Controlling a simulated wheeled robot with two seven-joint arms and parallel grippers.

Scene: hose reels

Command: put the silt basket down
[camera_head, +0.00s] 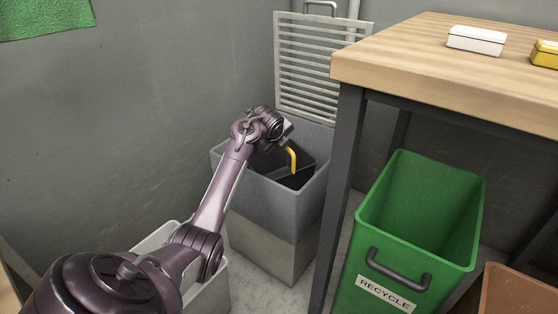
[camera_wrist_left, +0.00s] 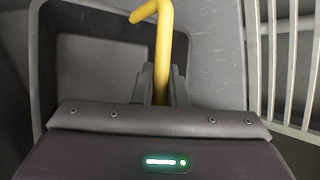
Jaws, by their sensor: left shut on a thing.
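The silt basket (camera_wrist_left: 90,60) is a dark grey tub with a yellow handle (camera_wrist_left: 160,50). My left gripper (camera_wrist_left: 160,85) is shut on the handle, which stands between its two fingers in the left wrist view. In the head view the yellow handle (camera_head: 292,158) shows below my left gripper (camera_head: 286,138), over the mouth of an open grey box (camera_head: 290,207). The dark basket (camera_head: 300,178) appears inside the box mouth, partly hidden by my arm and the box wall. Whether its bottom touches anything is hidden. My right gripper is not in view.
A slatted grate (camera_head: 310,65) leans on the wall behind the box. A wooden table (camera_head: 440,60) with a white case (camera_head: 477,40) and a yellow case (camera_head: 546,54) stands right. A green recycling bin (camera_head: 415,220) is below it. A pale bin (camera_head: 212,290) sits under my arm.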

